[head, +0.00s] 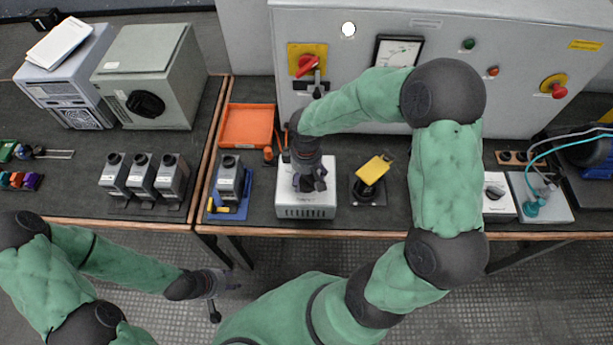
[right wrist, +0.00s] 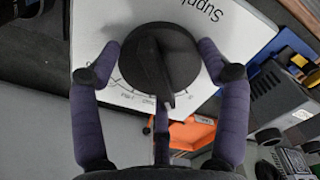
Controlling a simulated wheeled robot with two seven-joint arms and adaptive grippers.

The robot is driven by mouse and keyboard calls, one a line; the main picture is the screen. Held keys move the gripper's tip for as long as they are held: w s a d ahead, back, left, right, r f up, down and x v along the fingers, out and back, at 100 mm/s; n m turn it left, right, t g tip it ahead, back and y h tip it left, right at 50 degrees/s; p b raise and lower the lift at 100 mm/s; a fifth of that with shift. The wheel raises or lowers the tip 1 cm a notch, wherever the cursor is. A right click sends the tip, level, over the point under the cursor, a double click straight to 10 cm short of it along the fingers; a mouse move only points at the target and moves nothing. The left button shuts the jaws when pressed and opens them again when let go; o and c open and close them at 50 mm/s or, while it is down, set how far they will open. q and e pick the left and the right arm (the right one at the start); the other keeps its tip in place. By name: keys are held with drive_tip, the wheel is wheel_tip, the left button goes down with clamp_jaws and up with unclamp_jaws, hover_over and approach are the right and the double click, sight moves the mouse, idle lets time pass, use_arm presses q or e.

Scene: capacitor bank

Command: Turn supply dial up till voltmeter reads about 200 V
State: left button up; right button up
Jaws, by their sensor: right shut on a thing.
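The white supply box (head: 306,211) stands on the bench below the grey cabinet. My right gripper (head: 310,184) reaches down onto its top. In the right wrist view, the box's black dial (right wrist: 160,60) sits between the gripper's purple fingers, which are shut on it. Part of the word "Supply" and a printed scale show beside the dial. An analog meter (head: 397,52) with a white face is on the cabinet front; its needle and reading are too small to tell. My left gripper (head: 225,294) hangs empty in front of the bench, its fingers apart.
An orange tray (head: 247,126) lies behind and left of the supply box. A grey unit on a blue base (head: 229,182) stands close at its left. A yellow-topped device (head: 372,170) stands at its right. A red rotary switch (head: 307,66) is on the cabinet.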

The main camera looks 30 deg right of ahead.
drive_tip(key=shift+m+b, duration=0.3)
drive_tip(key=shift+m, duration=0.7)
drive_tip(key=o, duration=1.1)
drive_tip(key=shift+w+a, duration=0.1)
drive_tip(key=shift+w, duration=0.05)
drive_tip(key=shift+o, duration=0.2)
wheel_tip(320, 180, up, 12)
idle(0.9)
